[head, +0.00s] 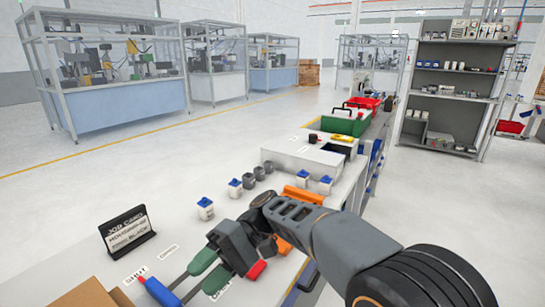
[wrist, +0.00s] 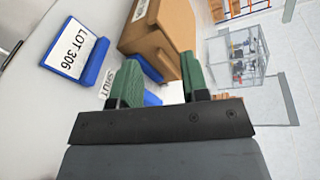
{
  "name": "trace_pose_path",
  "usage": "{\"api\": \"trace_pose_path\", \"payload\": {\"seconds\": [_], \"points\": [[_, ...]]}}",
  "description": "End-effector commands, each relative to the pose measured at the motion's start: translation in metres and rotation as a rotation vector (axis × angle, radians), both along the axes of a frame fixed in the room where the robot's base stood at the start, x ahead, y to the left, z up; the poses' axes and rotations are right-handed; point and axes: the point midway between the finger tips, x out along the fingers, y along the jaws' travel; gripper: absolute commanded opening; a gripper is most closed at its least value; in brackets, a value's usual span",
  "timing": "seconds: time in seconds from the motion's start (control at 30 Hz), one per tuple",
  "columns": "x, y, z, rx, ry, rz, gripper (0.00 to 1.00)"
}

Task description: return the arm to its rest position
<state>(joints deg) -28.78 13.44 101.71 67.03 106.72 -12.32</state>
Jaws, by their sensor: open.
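My gripper (head: 207,272) is low over the near left part of the bench (head: 262,212) in the head view. Its two green fingers are spread apart, and they also show in the wrist view (wrist: 158,68). No object is clearly held between them. A blue piece with a red tip (head: 162,291) lies beyond the fingers, beside a label reading SHUT (head: 135,275). In the wrist view, blue parts (wrist: 148,68) show behind and between the fingers. I cannot tell whether the fingers touch them. My arm reaches in from the lower right.
A black job card stand (head: 127,231) and a cardboard box (head: 84,295) are near the gripper. Blue-capped white bottles (head: 205,208) and grey cups (head: 259,173) stand farther along. Open floor (head: 225,125) lies behind the bench.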

Motion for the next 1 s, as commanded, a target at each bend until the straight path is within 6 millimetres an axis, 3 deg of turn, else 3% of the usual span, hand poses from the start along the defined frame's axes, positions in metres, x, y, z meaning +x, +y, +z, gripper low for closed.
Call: {"api": "trace_pose_path", "payload": {"seconds": [0.03,0.4,0.5,0.7,1.0], "points": [[0.001,-0.021,0.016,-0.085,-0.081,-0.072,0.41],[0.012,-0.217,0.007,-0.779,-0.758,-0.566,0.41],[0.01,-0.256,0.01,-0.891,-0.899,-0.631,0.41],[0.008,-0.298,0.016,-1.006,-1.066,-0.688,0.41],[0.007,-0.299,0.016,-1.009,-1.07,-0.688,0.41]]}}
